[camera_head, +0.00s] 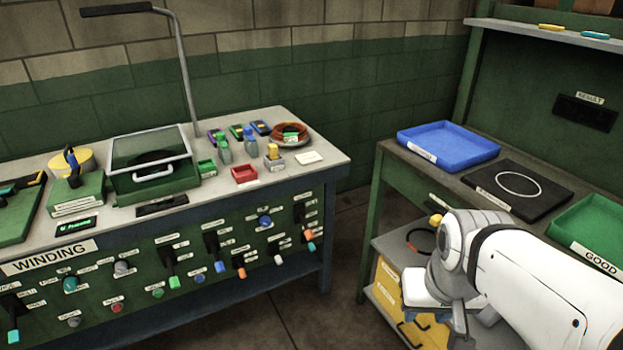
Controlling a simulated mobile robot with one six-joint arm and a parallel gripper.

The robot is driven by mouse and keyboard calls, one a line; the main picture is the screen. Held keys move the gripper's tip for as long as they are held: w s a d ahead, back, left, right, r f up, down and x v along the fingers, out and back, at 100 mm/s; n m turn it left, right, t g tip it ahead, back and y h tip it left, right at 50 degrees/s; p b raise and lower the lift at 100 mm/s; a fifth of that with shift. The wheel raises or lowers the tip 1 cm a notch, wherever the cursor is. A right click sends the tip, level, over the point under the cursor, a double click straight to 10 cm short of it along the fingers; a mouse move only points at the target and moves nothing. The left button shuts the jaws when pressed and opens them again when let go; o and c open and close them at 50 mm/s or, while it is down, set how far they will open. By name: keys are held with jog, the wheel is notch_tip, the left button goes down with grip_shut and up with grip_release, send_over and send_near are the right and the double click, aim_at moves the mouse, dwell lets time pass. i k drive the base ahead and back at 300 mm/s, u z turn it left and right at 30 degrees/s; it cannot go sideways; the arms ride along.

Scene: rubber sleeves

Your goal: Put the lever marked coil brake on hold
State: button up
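The green front panel of the winding bench (135,275) carries several levers with small white labels. The labels are too small to read, so I cannot tell which lever is the coil brake or where its hold position lies. The levers include a green-tipped one (172,270), a blue-tipped one (215,254), an orange-tipped one (239,264), a white-tipped one (277,252), another orange-tipped one (309,239) and a teal-tipped one (12,321) at far left. My white arm (545,290) is at lower right, away from the panel. Its gripper end is not clear enough to judge.
Round knobs and buttons, such as a blue knob (264,221), sit among the levers. A bent grey pole (184,70) rises from the bench top. The right-hand bench holds a blue tray (448,140) and a green tray (597,222). Open floor (325,295) lies between the benches.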

aim_at(309, 235)
jog(key=u, duration=0.4)
jog(key=i, duration=0.9)
jog(key=u, duration=0.6)
jog(key=k, duration=0.95)
jog(key=u, duration=0.15)
jog(key=i, duration=0.95)
jog(key=z, duration=0.1)
